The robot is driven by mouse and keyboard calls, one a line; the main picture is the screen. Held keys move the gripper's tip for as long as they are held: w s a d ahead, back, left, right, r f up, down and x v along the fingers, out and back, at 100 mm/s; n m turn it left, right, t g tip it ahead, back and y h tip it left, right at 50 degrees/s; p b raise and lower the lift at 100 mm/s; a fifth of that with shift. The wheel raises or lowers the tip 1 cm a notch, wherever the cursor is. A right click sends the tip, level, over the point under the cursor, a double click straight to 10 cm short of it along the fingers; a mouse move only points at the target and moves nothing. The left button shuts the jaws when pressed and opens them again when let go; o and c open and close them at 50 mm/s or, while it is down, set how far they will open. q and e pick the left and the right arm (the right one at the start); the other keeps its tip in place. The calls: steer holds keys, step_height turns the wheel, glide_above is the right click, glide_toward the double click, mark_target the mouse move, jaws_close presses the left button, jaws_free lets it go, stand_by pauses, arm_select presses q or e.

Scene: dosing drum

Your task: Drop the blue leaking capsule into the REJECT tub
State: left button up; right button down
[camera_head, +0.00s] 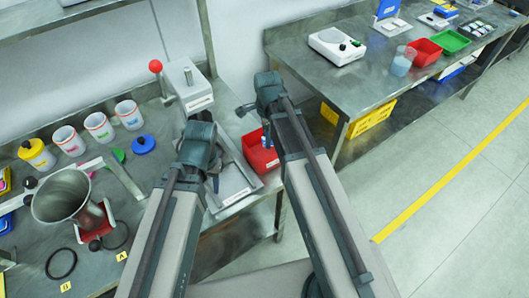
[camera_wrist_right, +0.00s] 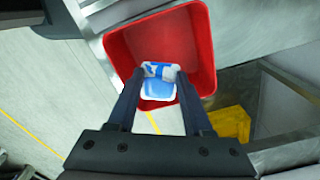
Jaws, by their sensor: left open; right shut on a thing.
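My right gripper (camera_wrist_right: 158,80) is shut on the blue capsule (camera_wrist_right: 158,90), which shows blue with white parts between the fingers. In the right wrist view the red tub (camera_wrist_right: 197,35) is right behind the capsule, so the gripper hangs over or at its opening. I cannot tell how far the capsule is above the tub's floor. In the head view the red tub (camera_head: 262,160) is at the table's right end, with my right gripper (camera_head: 265,140) over it. No label is readable on it. My left gripper (camera_head: 213,182) is open over a grey metal tray, partly hidden by its arm.
The grey tray (camera_head: 243,192) lies beside the red tub. A metal drum (camera_head: 62,195), several white cups (camera_head: 98,126) and a red-knobbed lever (camera_head: 155,66) stand to the left. A second bench (camera_head: 345,90) with a white scale (camera_head: 336,46) is at the right.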

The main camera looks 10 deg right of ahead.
steer(key=shift+c, duration=1.1)
jaws_free()
steer(key=shift+r, duration=0.15)
step_height(320, 180, up, 14)
steer(key=p, duration=1.4)
steer(key=shift+f, duration=0.25)
